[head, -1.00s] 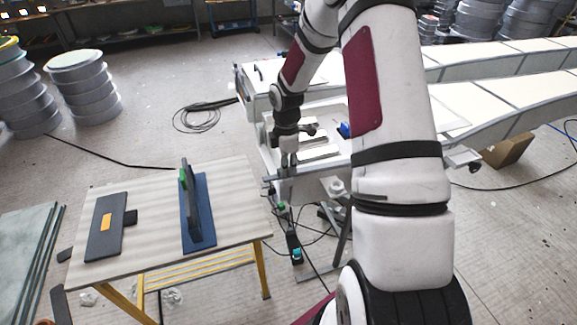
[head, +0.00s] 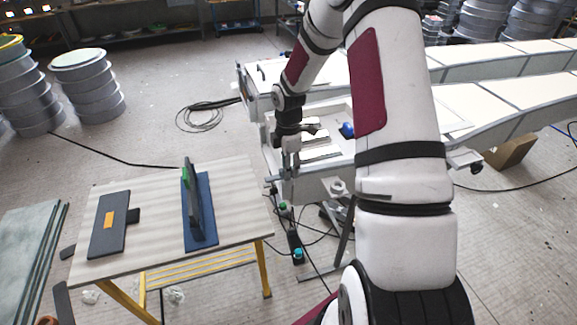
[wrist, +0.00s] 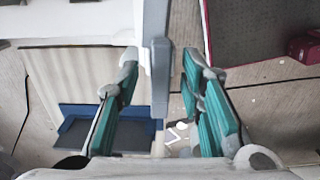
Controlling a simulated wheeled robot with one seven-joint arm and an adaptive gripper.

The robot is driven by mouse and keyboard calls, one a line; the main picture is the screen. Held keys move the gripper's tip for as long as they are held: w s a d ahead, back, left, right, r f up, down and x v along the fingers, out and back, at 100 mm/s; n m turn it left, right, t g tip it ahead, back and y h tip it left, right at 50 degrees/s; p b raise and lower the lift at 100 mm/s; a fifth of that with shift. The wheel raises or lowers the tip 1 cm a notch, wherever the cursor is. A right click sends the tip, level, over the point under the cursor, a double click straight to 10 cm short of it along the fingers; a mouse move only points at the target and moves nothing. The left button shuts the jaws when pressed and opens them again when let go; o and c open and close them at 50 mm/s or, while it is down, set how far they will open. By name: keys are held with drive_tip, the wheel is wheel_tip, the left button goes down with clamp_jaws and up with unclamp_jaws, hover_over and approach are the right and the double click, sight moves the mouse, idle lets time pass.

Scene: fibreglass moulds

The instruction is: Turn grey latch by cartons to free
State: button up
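A grey latch bar (wrist: 160,80) runs down the upper middle of the wrist view, between my gripper's two teal-padded fingers. My gripper (wrist: 160,73) is open around it, with a visible gap on the right; contact on the left is unclear. In the head view my gripper (head: 289,168) points down at the near left end of the white mould (head: 315,185). The latch is too small and covered to make out clearly there. A brown carton (head: 512,152) sits on the floor under the mould's right part.
A work table (head: 150,215) stands left of the mould, with a blue float (head: 199,210) and a dark board (head: 108,225) on it. A blue object (head: 347,130) lies on the mould. Cables (head: 205,118) lie on the floor. Stacked drums (head: 90,85) stand back left.

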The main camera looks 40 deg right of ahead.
drive_tip(key=shift+r, duration=0.1)
wheel_tip(320, 180, up, 12)
idle(0.5)
idle(0.4)
